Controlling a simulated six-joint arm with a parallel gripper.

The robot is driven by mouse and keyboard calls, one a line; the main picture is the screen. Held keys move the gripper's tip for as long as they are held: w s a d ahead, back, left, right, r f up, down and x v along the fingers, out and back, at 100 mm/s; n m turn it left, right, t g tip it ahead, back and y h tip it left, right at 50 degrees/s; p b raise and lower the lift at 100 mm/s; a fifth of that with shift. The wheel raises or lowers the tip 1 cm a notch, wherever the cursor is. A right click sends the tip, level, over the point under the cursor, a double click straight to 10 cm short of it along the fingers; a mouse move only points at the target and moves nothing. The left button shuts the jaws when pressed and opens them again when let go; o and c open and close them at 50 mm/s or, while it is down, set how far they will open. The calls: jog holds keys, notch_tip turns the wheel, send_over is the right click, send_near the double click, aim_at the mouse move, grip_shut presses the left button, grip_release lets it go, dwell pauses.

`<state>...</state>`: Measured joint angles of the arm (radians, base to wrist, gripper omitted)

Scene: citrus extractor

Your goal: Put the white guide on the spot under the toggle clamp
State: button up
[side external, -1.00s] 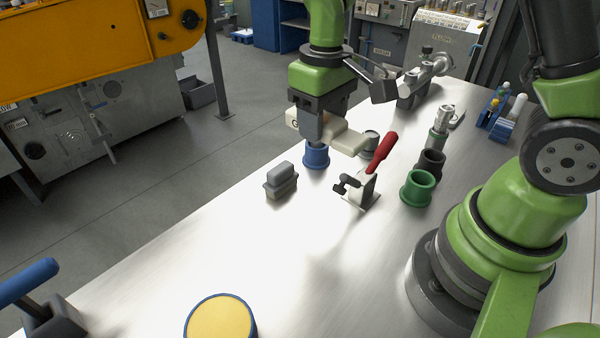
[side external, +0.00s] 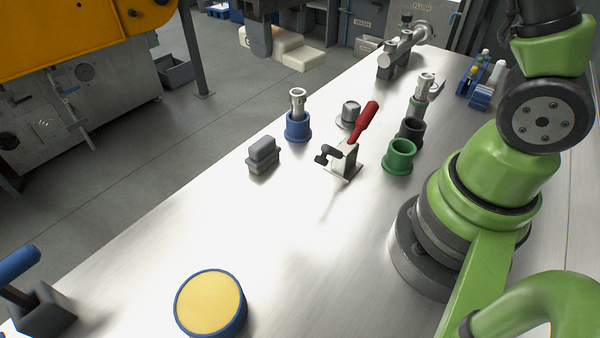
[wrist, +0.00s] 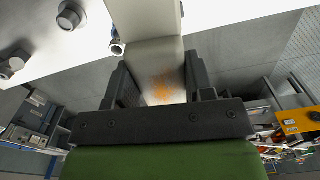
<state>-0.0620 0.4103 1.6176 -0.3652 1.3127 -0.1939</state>
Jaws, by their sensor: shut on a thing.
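The white guide (side external: 290,50) is a cream-white stepped block at the top of the side view. My gripper (side external: 259,40) is shut on it and holds it well above the table. In the wrist view the guide (wrist: 155,60) sits between the two dark jaws (wrist: 157,82) and has an orange-brown patch. The toggle clamp (side external: 343,160) stands on the table below, with a red handle (side external: 363,122) slanting up and a dark clamping tip at its left. The spot under the tip is hard to make out. The guide is apart from the clamp.
A blue holder (side external: 297,128) with a metal fitting, a grey block (side external: 263,152), a metal cap (side external: 349,113), a green ring (side external: 399,156) and a black ring (side external: 411,132) stand around the clamp. A yellow-topped round container (side external: 210,302) is at the front.

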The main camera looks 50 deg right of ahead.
jog(key=s+a+f+n, duration=0.3)
jog(key=f+n, duration=0.1)
jog(key=f, duration=0.2)
jog(key=s+a+f+n, duration=0.3)
jog(key=f+n, duration=0.1)
jog(key=f, duration=0.2)
jog(key=s+a+f+n, duration=0.3)
jog(key=f+n, duration=0.2)
jog(key=f, duration=0.1)
jog(key=shift+s+f, duration=0.3)
jog(key=shift+s, duration=0.1)
jog(key=shift+d+f+n, duration=0.2)
jog(key=shift+f+n, duration=0.05)
jog(key=shift+n, duration=0.55)
jog(key=shift+d+f+n, duration=0.15)
jog(key=shift+d+n, duration=0.1)
jog(key=shift+n, duration=0.35)
jog(key=n, duration=0.1)
jog(key=w+d+n, duration=0.1)
jog(key=n, duration=0.1)
jog(key=shift+d+f, duration=0.2)
jog(key=shift+f, duration=1.5)
